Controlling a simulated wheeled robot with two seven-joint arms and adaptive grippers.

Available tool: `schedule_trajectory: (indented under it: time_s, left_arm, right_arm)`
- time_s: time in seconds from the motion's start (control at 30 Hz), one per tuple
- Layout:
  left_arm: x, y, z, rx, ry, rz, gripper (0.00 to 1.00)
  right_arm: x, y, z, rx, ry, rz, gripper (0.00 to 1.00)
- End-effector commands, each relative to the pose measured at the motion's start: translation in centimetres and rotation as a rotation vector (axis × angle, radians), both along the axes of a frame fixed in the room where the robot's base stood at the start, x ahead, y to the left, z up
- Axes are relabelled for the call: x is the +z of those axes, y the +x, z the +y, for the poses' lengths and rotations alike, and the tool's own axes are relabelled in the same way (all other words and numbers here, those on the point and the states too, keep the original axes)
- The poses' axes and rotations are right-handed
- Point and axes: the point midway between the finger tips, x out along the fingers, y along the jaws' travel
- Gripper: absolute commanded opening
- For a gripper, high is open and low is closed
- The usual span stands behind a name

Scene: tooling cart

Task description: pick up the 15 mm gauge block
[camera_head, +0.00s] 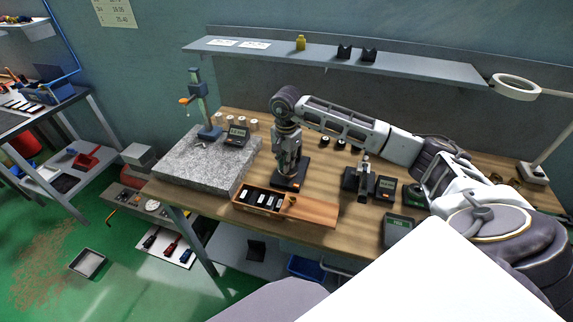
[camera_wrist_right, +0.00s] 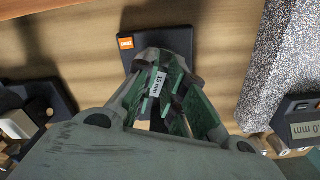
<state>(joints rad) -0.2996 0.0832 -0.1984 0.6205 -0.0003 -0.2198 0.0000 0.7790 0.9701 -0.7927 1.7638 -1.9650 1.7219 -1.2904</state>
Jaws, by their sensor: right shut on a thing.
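My right gripper (camera_head: 289,172) reaches down over a dark flat base (camera_head: 297,181) on the wooden bench. The dark base (camera_wrist_right: 168,41) with an orange label lies behind the fingertips in that view. I cannot tell whether the block touches it. In the head view the block is hidden or too small to make out. My left gripper is not in view.
A wooden case (camera_head: 258,209) holding several dark pieces sits at the bench's front edge, with a brown board (camera_head: 318,211) beside it. A granite plate (camera_head: 190,162) with a stand (camera_head: 201,105) is to the left. A dark instrument (camera_head: 365,182) stands to the right.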

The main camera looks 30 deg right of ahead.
Motion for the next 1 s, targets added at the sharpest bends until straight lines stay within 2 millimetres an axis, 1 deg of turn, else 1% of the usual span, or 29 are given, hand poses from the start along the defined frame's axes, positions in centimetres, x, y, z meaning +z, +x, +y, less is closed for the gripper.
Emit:
schedule_trajectory:
  time_s: [0.17, 0.37, 0.6, 0.8, 1.0]
  left_arm:
    - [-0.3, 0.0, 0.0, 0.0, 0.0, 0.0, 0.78]
    - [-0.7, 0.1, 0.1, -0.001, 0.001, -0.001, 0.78]
    - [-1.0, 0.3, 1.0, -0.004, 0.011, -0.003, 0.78]
    - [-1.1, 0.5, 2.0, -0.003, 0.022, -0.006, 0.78]
    - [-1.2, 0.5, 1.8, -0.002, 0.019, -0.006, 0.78]
  right_arm:
    - [1.7, 0.1, 0.0, 0.0, -0.001, -0.003, 0.0]
    - [4.4, 0.1, 0.0, 0.001, -0.001, -0.004, 0.0]
    - [7.4, 0.1, 0.0, 0.001, 0.0, -0.003, 0.0]
    - [8.9, 0.1, 0.0, 0.0, 0.0, -0.002, 0.0]
    - [9.4, 0.0, 0.0, 0.0, -0.001, 0.0, 0.0]
